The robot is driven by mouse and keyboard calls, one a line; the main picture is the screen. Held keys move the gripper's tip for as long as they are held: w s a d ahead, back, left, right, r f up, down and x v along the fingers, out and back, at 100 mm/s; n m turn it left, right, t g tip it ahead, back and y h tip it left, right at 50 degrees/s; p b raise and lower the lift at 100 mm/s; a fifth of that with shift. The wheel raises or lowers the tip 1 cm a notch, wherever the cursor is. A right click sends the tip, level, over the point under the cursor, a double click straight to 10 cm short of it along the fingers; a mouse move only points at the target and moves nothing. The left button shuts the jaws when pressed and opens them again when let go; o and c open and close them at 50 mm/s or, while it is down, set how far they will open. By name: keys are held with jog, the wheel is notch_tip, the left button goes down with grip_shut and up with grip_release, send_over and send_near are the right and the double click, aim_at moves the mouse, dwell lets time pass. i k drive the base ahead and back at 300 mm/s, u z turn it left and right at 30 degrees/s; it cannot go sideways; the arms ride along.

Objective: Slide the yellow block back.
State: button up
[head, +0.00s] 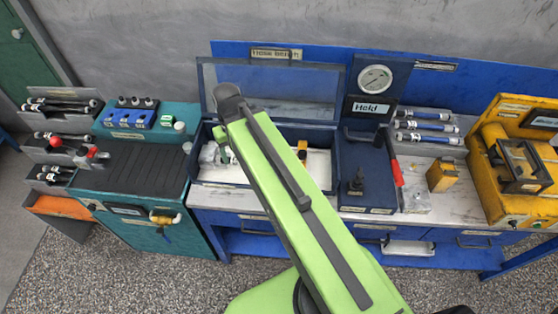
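A yellow block (442,176) stands upright on the white worktop, right of the red-handled lever and left of the large yellow machine. A smaller yellow piece (302,150) shows inside the open dark-blue case (240,187), just right of my arm. I cannot tell which of the two is the task's block. My green arm crosses the middle of the view, rising from the bottom right to a dark joint at the upper left. My gripper cannot be made out; the arm covers part of the case.
A gauge panel (374,90) labelled "Held" and a red-handled lever (396,172) stand left of the upright yellow block. Blue-and-white cylinders (425,126) lie behind it. A yellow machine (510,190) stands at right. A teal cabinet (130,185) is at left.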

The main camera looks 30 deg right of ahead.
aim_at(302, 155)
jog(key=z, duration=0.7)
jog(key=k, duration=1.35)
jog(key=u, duration=0.85)
jog(key=i, duration=1)
jog(key=u, duration=0.1)
